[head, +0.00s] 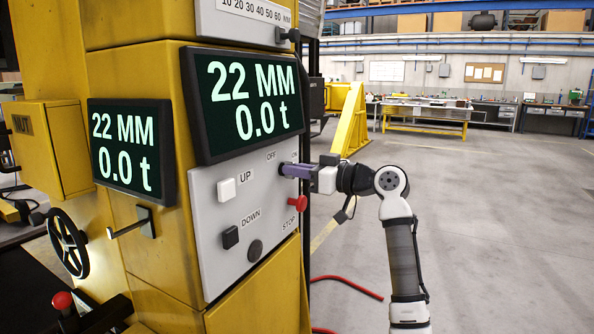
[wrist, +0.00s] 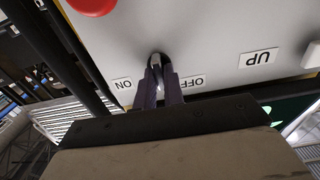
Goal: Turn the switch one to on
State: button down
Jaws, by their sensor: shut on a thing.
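The switch (wrist: 157,62) sits on the light grey control panel (head: 210,195), between the OFF and ON labels. In the head view my gripper (head: 284,169) reaches in from the right and its fingertips are at the panel face, hiding most of the switch. In the wrist view, where the labels appear upside down, my gripper (wrist: 158,72) has its two purple fingers closed around the switch knob. The ON label (wrist: 122,83) is left of the fingers and the OFF label (wrist: 191,82) is right of them. The knob's exact angle is hard to tell.
A white UP button (head: 227,188), a dark DOWN button (head: 230,236) and a red STOP button (head: 298,203) share the panel. Displays above read 22 MM and 0.0 t. A handwheel (head: 68,243) is at left. Open floor (head: 480,220) lies right; a red hose (head: 345,284) crosses it.

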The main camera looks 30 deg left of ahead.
jog(key=shift+r+m+p, duration=0.1)
jog(key=shift+m+p, duration=0.2)
jog(key=shift+w+m+p, duration=0.15)
jog(key=shift+m+p, duration=3.75)
jog(key=shift+m, duration=1.7)
jog(key=shift+f, duration=0.2)
jog(key=c, duration=1.5)
grip_release()
jog(key=shift+d, duration=0.1)
